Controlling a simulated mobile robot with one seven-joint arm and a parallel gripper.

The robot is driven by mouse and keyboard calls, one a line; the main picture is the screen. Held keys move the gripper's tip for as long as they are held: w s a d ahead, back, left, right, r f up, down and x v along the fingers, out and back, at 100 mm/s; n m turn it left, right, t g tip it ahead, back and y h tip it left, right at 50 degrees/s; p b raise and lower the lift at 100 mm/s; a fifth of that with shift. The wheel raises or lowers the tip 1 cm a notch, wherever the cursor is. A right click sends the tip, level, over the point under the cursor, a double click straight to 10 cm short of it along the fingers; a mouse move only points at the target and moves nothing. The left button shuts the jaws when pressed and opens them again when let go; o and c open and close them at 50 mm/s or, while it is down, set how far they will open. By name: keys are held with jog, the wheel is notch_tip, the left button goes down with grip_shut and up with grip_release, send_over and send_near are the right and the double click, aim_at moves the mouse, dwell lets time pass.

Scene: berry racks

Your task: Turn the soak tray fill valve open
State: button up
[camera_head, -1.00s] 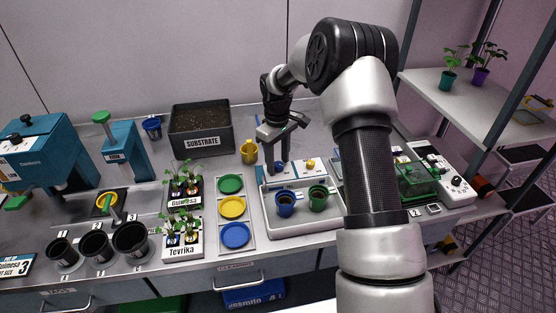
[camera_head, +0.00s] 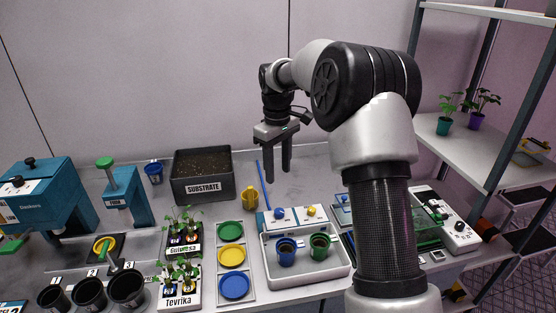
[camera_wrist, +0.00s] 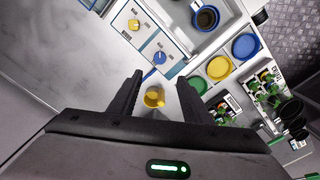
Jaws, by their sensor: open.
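The soak tray (camera_head: 340,271) is a shallow white tray holding a blue pot (camera_head: 286,254) and a green pot (camera_head: 320,247). Along its back edge stand two white panels, one with a blue knob (camera_head: 279,213) and one with a yellow knob (camera_head: 311,211). I cannot tell which knob is the fill valve. The wrist view also shows the blue knob (camera_wrist: 159,58) and the yellow knob (camera_wrist: 134,24). My gripper (camera_head: 278,178) is open and empty, fingers pointing down, above the bench behind the panels. It touches neither knob.
A yellow cup (camera_head: 250,197) stands left of the panels; it shows between my fingers in the wrist view (camera_wrist: 154,97). A blue rod (camera_head: 263,186) lies near my fingers. A substrate box (camera_head: 203,174) stands left.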

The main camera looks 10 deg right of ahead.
jog(key=shift+r, duration=1.3)
jog(key=s+r+m+t+p, duration=0.2)
jog(key=s+r+m, duration=0.1)
jog(key=s+r, duration=1.1)
jog(key=s+f+m+t+p, duration=0.1)
jog(key=s+f+m+t, duration=0.1)
jog(key=s, duration=1.8)
jog(key=shift+m+t, duration=0.7)
jog(key=shift+m, duration=0.5)
